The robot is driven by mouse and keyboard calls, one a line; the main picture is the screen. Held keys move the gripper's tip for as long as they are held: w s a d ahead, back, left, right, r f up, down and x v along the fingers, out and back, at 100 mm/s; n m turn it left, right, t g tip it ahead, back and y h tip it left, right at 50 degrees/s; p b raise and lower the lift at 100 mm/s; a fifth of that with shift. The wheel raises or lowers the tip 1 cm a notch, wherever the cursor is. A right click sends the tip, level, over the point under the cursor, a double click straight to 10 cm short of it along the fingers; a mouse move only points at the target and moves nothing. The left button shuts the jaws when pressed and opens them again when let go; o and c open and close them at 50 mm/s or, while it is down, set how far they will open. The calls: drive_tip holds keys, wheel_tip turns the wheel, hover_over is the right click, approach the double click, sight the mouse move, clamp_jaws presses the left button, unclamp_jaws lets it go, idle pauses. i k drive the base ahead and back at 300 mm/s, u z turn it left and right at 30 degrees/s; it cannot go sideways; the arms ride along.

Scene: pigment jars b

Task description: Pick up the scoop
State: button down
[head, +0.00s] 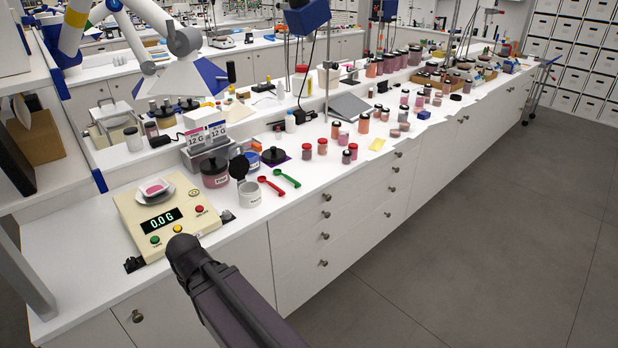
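Two scoops lie on the white bench near its front edge: a red scoop (272,187) and a green scoop (288,179) just to its right. Both look like small spoons with thin handles, side by side and apart from any container. A dark link of my arm rises from the bottom of the head view and ends in front of the bench, left of and nearer than the scoops. No gripper fingers show, so I cannot see where my gripper is. Nothing is seen touching either scoop.
A cream scale (128,201) reading 0.0 g carries a dish of pink powder. Small red jars (308,151) stand to the right. Bare bench lies around the scoops' front.

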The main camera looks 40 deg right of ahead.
sight(276, 171)
drive_tip(key=z, duration=1.1)
drive_tip(key=k, duration=0.95)
drive_tip(key=u, duration=0.05)
drive_tip(key=i, duration=0.9)
